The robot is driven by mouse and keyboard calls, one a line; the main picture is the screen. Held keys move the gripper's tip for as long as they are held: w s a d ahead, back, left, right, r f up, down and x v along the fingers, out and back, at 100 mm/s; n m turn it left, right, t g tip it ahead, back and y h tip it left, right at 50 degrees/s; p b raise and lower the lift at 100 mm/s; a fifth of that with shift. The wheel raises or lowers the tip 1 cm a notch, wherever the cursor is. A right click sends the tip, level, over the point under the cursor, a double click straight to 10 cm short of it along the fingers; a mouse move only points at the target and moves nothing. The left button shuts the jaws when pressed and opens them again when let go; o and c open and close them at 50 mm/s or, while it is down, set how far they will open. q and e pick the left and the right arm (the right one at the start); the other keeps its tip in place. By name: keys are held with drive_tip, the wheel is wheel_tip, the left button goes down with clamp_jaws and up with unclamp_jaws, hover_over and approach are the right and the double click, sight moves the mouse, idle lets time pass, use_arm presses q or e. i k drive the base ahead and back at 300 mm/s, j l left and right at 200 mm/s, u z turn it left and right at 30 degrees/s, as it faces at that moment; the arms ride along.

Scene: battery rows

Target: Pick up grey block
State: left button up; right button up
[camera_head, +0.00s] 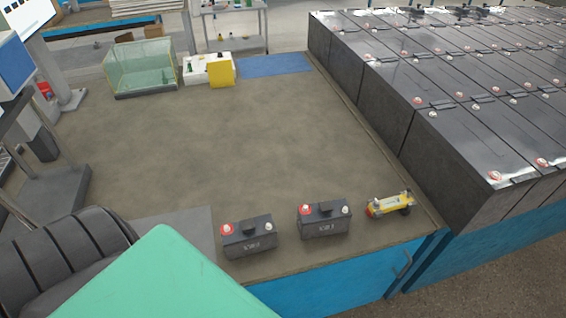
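Two dark grey blocks shaped like small batteries, each with a red and a white terminal on top, stand upright near the front edge of the brown table. The left block (249,239) is apart from the right block (325,220), with a narrow gap between them. I cannot tell which of them is the task's grey block. A flat grey pad (187,229) lies just left of the left block. Neither of my grippers shows in the head view.
A small yellow device (391,205) stands right of the blocks. A glass tank (141,70), a yellow-and-white box (221,70) and a blue mat (275,65) are at the back. Rows of large dark batteries (480,130) line the right. The table's middle (230,140) is clear.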

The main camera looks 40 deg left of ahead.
sight(328, 218)
drive_tip(key=u, duration=0.75)
drive_tip(key=k+j, duration=0.05)
